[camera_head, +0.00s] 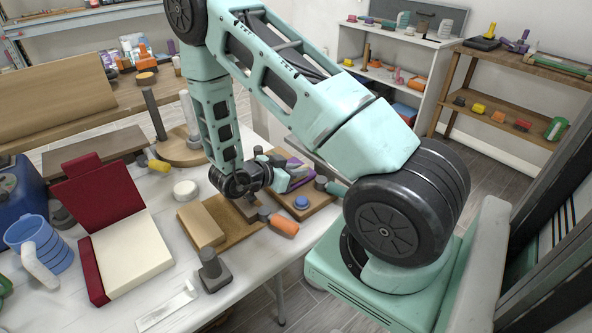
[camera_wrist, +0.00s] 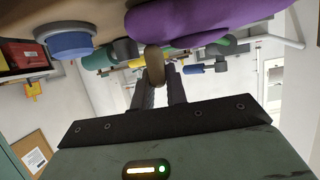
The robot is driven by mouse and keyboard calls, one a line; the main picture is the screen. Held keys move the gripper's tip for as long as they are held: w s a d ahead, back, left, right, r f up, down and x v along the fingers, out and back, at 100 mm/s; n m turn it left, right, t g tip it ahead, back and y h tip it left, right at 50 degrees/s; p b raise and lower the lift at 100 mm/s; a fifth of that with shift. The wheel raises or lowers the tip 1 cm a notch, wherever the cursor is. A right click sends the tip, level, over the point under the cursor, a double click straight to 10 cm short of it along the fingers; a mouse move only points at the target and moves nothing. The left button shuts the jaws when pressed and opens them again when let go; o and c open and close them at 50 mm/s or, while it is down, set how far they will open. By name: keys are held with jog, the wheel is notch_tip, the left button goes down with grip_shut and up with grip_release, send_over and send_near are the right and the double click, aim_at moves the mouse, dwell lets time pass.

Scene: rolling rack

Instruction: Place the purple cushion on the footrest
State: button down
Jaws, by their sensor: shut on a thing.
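The purple cushion (camera_wrist: 190,22) is a large rounded shape at the top of the wrist view. In the head view, a purple sliver (camera_head: 301,183) shows at my gripper's end. My gripper (camera_wrist: 160,75) is shut, with a small brown rounded piece at its fingertips against the cushion's edge; how the two join is unclear. In the head view my gripper (camera_head: 283,181) is low over the wooden boards, mostly hidden by its own wrist. I cannot tell for sure which thing is the footrest; a tan block (camera_head: 200,225) lies on a brown board left of my wrist.
A blue disc (camera_head: 302,202) and an orange cylinder (camera_head: 285,226) lie close by. A dark red and cream padded piece (camera_head: 130,248), a blue mug (camera_head: 38,245) and a white disc (camera_head: 185,190) stand further left. A dark grey post (camera_head: 213,271) stands near the table's front edge.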

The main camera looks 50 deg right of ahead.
jog(key=c, duration=1.4)
grip_release()
jog(key=shift+f, duration=0.1)
